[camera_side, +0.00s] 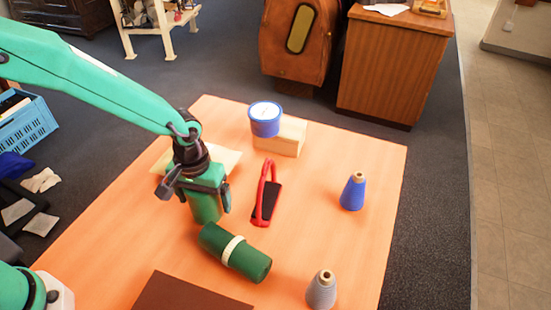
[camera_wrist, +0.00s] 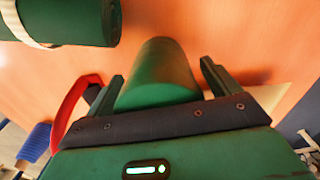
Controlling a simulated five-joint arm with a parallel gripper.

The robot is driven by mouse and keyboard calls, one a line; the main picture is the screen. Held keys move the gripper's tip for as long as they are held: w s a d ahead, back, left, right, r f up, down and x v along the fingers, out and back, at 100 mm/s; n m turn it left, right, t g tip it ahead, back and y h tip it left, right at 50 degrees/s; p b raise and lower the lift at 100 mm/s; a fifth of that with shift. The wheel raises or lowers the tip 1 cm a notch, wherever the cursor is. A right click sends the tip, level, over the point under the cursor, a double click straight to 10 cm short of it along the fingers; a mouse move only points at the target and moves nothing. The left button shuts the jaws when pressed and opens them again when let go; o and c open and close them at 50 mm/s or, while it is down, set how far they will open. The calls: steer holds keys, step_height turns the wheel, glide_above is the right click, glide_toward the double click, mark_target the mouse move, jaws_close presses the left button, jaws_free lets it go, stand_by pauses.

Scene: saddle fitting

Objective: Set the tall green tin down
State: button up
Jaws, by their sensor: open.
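The tall green tin (camera_side: 206,208) stands upright on the orange table, below my gripper (camera_side: 197,195). In the wrist view the tin (camera_wrist: 160,75) is between the two fingers of my gripper (camera_wrist: 163,72). The fingers are spread on either side of it, with a gap showing at the right finger. My gripper is open and hides the tin's upper part in the side view. The tin's base appears to be on the table, though its contact is hard to see.
A green cylinder with a cream band (camera_side: 236,252) lies close in front. A red-handled tool (camera_side: 266,195) lies right of the tin. A blue tin (camera_side: 265,120) is by a wooden block (camera_side: 291,137). Blue (camera_side: 353,192) and grey (camera_side: 321,290) cones stand right; a pale board (camera_side: 228,160) lies behind.

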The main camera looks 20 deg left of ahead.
step_height(320, 180, up, 12)
steer(key=shift+a+r, duration=0.1)
stand_by(0.5)
stand_by(0.5)
steer(key=shift+s+a+r, duration=0.15)
steer(key=shift+a+r, duration=0.2)
steer(key=s+a+r+t, duration=0.2)
steer(key=s+a+r, duration=0.2)
steer(key=s+a, duration=0.2)
steer(key=s+a+r+m+t, duration=0.1)
steer(key=s+a+r+t, duration=0.2)
steer(key=a, duration=0.7)
steer(key=s+r, duration=0.2)
steer(key=s, duration=0.2)
steer(key=shift+a+m, duration=0.25)
steer(key=shift+m, duration=0.05)
steer(key=shift+o, duration=0.4)
steer(key=shift+s+a+f, duration=0.1)
steer(key=shift+s+a, duration=0.25)
steer(key=shift+s, duration=0.2)
